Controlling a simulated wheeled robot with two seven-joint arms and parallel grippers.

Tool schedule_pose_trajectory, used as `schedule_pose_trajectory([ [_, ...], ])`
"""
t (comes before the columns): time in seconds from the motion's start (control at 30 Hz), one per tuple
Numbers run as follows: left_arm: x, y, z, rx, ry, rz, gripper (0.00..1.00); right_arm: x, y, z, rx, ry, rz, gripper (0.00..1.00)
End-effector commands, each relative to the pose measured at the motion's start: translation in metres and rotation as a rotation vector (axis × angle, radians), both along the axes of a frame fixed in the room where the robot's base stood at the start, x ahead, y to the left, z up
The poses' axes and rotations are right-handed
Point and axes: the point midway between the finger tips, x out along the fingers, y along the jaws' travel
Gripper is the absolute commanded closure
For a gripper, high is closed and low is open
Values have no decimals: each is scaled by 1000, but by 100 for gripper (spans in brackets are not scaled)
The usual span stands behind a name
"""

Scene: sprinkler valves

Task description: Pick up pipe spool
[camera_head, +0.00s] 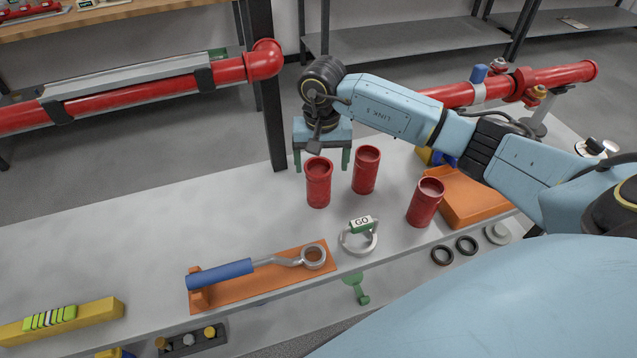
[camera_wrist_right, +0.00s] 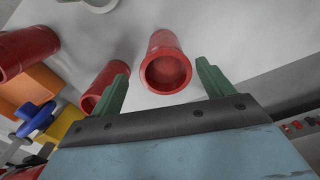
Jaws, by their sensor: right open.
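Three red pipe spools stand upright on the grey bench: a left one (camera_head: 319,184), a middle one (camera_head: 366,171) and a right one (camera_head: 425,203). My right gripper (camera_head: 322,163) is open and empty, just behind and above the left spool, fingers pointing down. In the right wrist view the left spool (camera_wrist_right: 166,68) shows between and beyond the two open green fingers (camera_wrist_right: 162,84). The middle spool (camera_wrist_right: 104,84) is partly hidden by one finger there, and the right spool (camera_wrist_right: 27,50) is at the left edge. My left gripper is not in view.
A ring with a GO tag (camera_head: 360,232) lies in front of the spools. A blue-handled wrench (camera_head: 222,274) rests on an orange holder (camera_head: 270,286). Red piping (camera_head: 130,95) runs behind the bench.

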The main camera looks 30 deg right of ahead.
Motion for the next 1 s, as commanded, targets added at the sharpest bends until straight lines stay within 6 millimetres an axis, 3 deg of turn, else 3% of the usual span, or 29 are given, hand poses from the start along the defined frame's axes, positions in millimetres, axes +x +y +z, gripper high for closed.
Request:
schedule_pose_trajectory([
  [0.33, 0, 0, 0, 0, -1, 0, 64, 6, 4, -46, 2, 2, -1, 20],
  [0.67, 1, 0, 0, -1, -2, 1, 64, 7, 3, -52, 1, 0, 0, 21],
  [1.0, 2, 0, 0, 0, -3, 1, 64, 7, 3, -51, 1, 0, -1, 66],
])
